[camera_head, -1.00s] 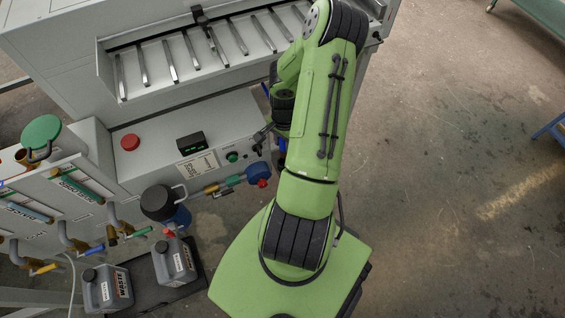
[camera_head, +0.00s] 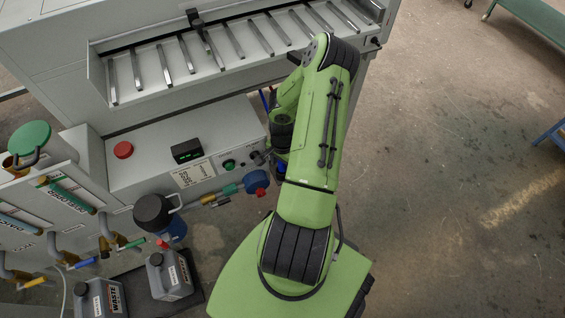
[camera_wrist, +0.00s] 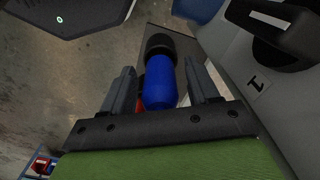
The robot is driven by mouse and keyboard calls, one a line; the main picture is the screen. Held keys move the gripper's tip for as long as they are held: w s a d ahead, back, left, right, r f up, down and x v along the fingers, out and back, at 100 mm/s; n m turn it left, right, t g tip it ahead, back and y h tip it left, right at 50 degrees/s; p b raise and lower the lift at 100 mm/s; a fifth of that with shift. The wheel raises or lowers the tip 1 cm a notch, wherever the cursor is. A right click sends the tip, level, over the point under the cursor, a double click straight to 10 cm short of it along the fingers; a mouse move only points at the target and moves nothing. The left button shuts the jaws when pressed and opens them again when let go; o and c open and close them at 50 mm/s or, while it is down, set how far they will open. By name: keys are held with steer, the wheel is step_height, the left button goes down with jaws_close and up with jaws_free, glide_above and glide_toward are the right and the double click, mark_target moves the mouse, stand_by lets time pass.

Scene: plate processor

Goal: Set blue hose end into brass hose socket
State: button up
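My gripper (camera_wrist: 158,66) has its two grey fingers spread, with visible gaps on both sides. A blue cylinder with a black collar (camera_wrist: 160,85) shows between the fingers in the wrist view; I cannot tell how far beyond them it lies, or whether it is the blue hose end. In the head view my arm hides my gripper, and a little blue (camera_head: 281,168) shows beside it. Brass fittings (camera_head: 208,199) sit on a line in front of the grey machine. I cannot pick out the brass hose socket for certain.
The grey machine (camera_head: 140,175) with its red button (camera_head: 123,150) stands left of my arm. A black-topped blue canister (camera_head: 153,211), waste jugs (camera_head: 168,277) and a valve panel (camera_head: 60,225) are at lower left.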

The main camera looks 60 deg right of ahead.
stand_by(0.3)
step_height(320, 180, up, 16)
steer(key=p, duration=0.6)
steer(key=w+a+r+n+t+h, duration=0.1)
steer(key=w+a+r+n, duration=0.3)
steer(key=r, duration=0.4)
steer(key=w+a+r+n+h, duration=0.1)
steer(key=a+r+n, duration=0.4)
steer(key=r, duration=0.4)
steer(key=s+a+r+n+t+y, duration=0.1)
steer(key=s+a+r+n, duration=0.3)
steer(key=a, duration=0.4)
steer(key=s+a+r+n+t+y, duration=0.1)
steer(key=s+a+r+n+t, duration=0.2)
steer(key=a, duration=0.6)
steer(key=s+r+n, duration=0.2)
steer(key=s+r, duration=0.1)
steer(key=r, duration=0.1)
steer(key=shift+s+a+r+n+t, duration=0.2)
steer(key=shift+a+r+n+t, duration=0.1)
steer(key=shift+r, duration=0.1)
step_height(320, 180, up, 10)
steer(key=p, duration=0.9)
steer(key=shift+f+p, duration=0.2)
steer(key=shift+p, duration=0.1)
steer(key=shift+c, duration=0.8)
steer(key=shift+w+f+b, duration=0.1)
steer(key=shift+f+b, duration=0.25)
steer(key=shift+b, duration=0.05)
steer(key=shift+c, duration=0.4)
